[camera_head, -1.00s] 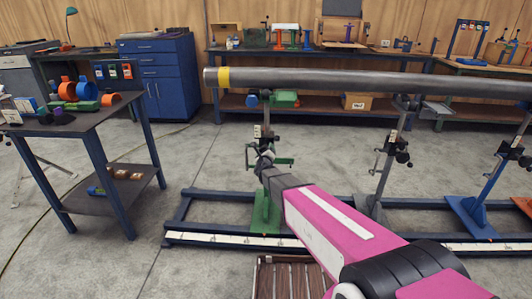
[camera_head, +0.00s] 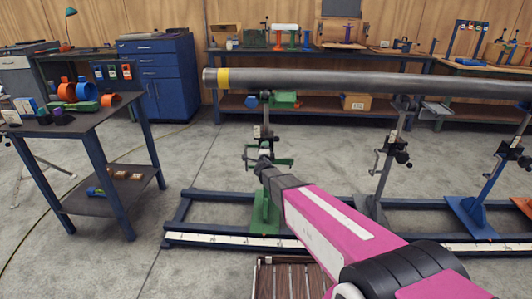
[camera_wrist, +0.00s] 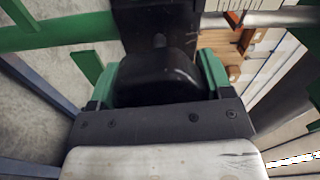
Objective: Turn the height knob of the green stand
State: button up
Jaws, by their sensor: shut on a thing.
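The green stand (camera_head: 265,212) stands under the left end of the grey pipe (camera_head: 370,84), with its foot on the blue rail frame. My gripper (camera_head: 263,163) reaches up to the stand's middle, at the height of its green crosspiece. In the wrist view, a black rounded knob (camera_wrist: 158,82) sits between the two sides of my gripper (camera_wrist: 157,88), which is shut on it. Green parts show on both sides of the knob. My arm and gripper hide part of the stand, and the knob is too small to make out in the head view.
A grey stand (camera_head: 382,175) and a blue stand (camera_head: 487,195) support the pipe farther right. A dark table (camera_head: 75,125) with orange and green parts stands at the left. A wooden slatted crate (camera_head: 290,278) lies below my arm. The floor between table and rail is clear.

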jog(key=n, duration=0.8)
jog(key=shift+a+r+n, duration=0.1)
jog(key=shift+n, duration=0.3)
dwell(0.4)
jog(key=o, duration=0.9)
jog(key=s, duration=1.1)
jog(key=shift+a, duration=0.2)
